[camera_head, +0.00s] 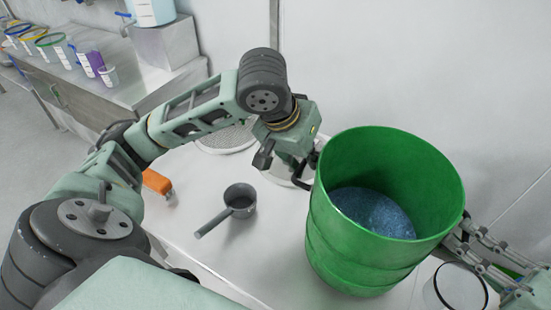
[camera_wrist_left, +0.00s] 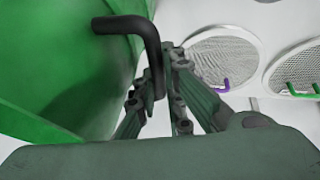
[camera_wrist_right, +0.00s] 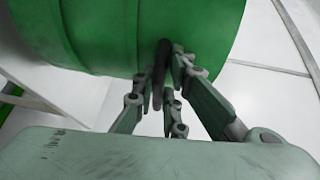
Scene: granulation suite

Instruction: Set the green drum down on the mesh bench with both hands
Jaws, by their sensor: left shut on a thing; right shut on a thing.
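The green drum (camera_head: 335,240) is open at the top and holds blue granules (camera_head: 372,212). It stands at the right of the head view, over the white bench top (camera_head: 245,265); I cannot tell whether its base touches. My left gripper (camera_head: 300,172) is at its left side, shut on a black handle (camera_wrist_left: 150,40) in the left wrist view. My right gripper (camera_head: 460,240) is at its right side, partly hidden by the drum. In the right wrist view its fingers (camera_wrist_right: 168,88) are shut on another dark handle (camera_wrist_right: 161,65). Round mesh sieves (camera_wrist_left: 222,60) show in the left wrist view.
A grey scoop (camera_head: 238,198) and an orange-handled tool (camera_head: 157,182) lie on the bench left of the drum. A white round container (camera_head: 455,288) stands close at the drum's lower right. A steel counter (camera_head: 110,90) with coloured-rim vessels is at the back left.

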